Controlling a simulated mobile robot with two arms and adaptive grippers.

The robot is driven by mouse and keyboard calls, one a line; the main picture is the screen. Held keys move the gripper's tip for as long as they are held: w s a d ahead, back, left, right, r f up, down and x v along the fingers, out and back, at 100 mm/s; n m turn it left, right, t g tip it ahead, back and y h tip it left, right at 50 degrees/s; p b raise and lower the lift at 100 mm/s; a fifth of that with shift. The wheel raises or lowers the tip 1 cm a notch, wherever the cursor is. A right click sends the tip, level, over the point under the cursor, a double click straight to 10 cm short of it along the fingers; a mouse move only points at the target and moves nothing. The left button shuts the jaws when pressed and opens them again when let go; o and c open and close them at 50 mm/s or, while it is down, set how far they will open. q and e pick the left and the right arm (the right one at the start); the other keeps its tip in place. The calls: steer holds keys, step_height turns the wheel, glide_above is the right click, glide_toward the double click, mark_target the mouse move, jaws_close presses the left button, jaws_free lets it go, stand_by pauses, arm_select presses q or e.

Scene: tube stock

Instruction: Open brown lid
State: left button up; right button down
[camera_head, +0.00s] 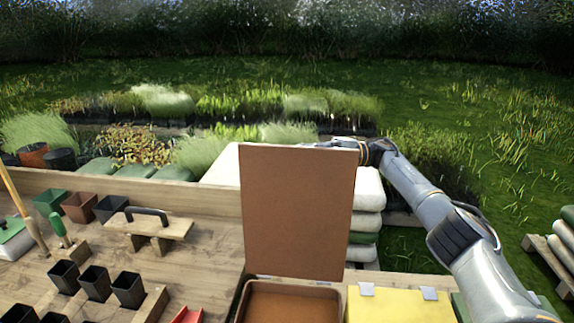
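The brown lid (297,208) stands upright, hinged at the back edge of a brown box (290,307). The box is open towards me, and part of its inside shows at the bottom edge of the view. My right arm comes in from the right and reaches behind the lid's top right corner. Only a small part around my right gripper (338,143) shows above the lid's top edge. Its fingers are hidden, so I cannot tell whether they are open, shut or touching the lid. My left gripper is not in view.
A yellow box (398,305) with metal hinges stands right of the brown box. Black pots (94,280), a wooden float with a black handle (149,228) and a green-handled tool (58,229) are on the wooden table (205,262) at left. Stacked white sacks (368,195) stand behind the lid.

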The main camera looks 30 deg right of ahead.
steer(key=shift+w+d, duration=0.25)
steer(key=shift+w, duration=0.15)
steer(key=c, duration=1.4)
jaws_free()
